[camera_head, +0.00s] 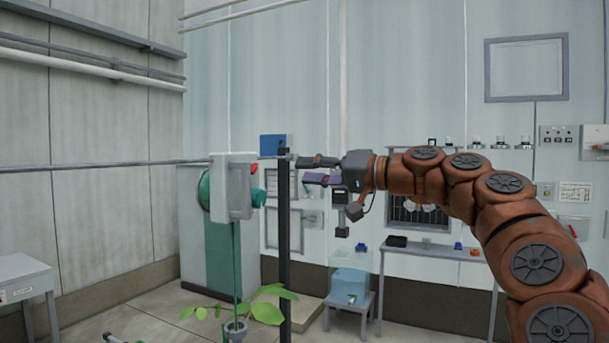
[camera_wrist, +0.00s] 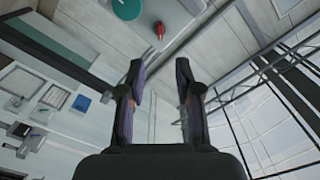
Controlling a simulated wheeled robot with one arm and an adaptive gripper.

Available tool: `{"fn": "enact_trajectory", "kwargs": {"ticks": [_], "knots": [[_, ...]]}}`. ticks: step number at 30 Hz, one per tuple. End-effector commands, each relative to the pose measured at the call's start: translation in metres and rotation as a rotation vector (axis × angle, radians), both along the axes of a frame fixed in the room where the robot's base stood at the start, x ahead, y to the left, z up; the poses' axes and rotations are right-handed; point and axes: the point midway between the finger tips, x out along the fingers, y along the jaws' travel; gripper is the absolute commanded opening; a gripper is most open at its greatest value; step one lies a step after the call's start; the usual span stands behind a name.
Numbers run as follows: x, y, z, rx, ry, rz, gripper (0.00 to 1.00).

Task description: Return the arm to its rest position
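My arm reaches in from the right in the head view, raised and stretched toward the left. My gripper (camera_head: 312,170) is at its end, level with the dark post, and points left toward the white control box (camera_head: 232,187) with a red knob (camera_head: 254,168). In the wrist view my gripper (camera_wrist: 158,75) has its two fingers apart with nothing between them. The red knob (camera_wrist: 159,30) shows beyond the fingertips, on a pale panel with a green disc (camera_wrist: 127,8).
A dark post (camera_head: 284,240) stands close to the gripper. A potted plant (camera_head: 237,325) is below the box. A bench (camera_head: 440,252) with small items is along the back wall, and a low stool (camera_head: 350,300) holds a blue container (camera_head: 351,282). A grey table (camera_head: 25,275) is at left.

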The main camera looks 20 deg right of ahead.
Motion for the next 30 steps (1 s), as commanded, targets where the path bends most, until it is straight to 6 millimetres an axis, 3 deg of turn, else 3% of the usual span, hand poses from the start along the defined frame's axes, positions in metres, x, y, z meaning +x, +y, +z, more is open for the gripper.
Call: {"fn": "enact_trajectory", "kwargs": {"ticks": [8, 11, 14, 18, 21, 25, 30], "knots": [[-0.001, 0.008, -0.003, -0.009, 0.011, 0.012, 0.34], [-0.006, 0.033, -0.014, -0.042, 0.049, 0.048, 0.34], [-0.017, 0.073, -0.036, -0.103, 0.113, 0.101, 0.34], [-0.040, 0.131, -0.084, -0.215, 0.234, 0.178, 0.34], [-0.061, 0.163, -0.121, -0.300, 0.318, 0.219, 0.34], [-0.092, 0.192, -0.174, -0.414, 0.433, 0.256, 0.34], [-0.139, 0.211, -0.248, -0.567, 0.593, 0.283, 0.34]]}}
